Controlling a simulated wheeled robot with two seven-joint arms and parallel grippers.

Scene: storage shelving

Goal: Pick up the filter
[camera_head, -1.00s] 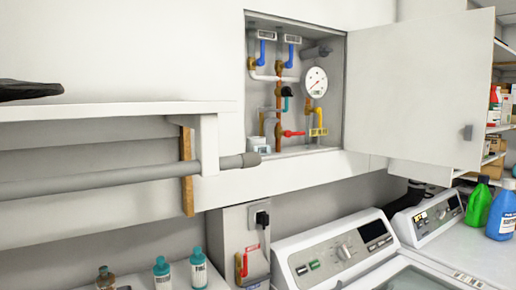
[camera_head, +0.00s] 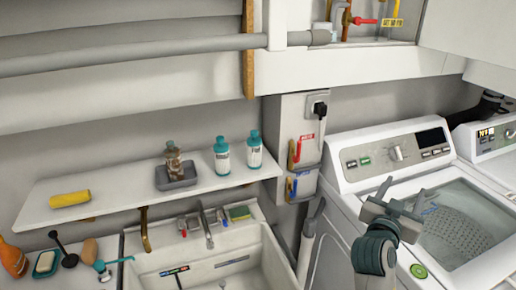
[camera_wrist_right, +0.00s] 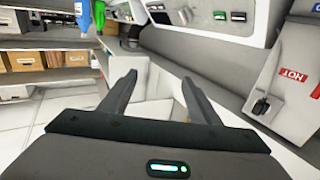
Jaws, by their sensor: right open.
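I cannot pick out a filter for certain in either view. My right gripper (camera_head: 396,203) is over the front of the open washing machine (camera_head: 352,171) in the head view. Its two fingers are apart with nothing between them, which the right wrist view also shows (camera_wrist_right: 158,80). A wall cabinet with pipes (camera_head: 352,33) is cut off by the top edge of the head view, so most of its contents are hidden. My left gripper is out of view.
A shelf (camera_head: 110,192) holds a yellow roll (camera_head: 70,199), a grey tray (camera_head: 176,178) with a brown bottle, and two teal-capped bottles (camera_head: 254,150). A sink (camera_head: 262,255) is below. A grey pipe (camera_head: 130,58) crosses the wall.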

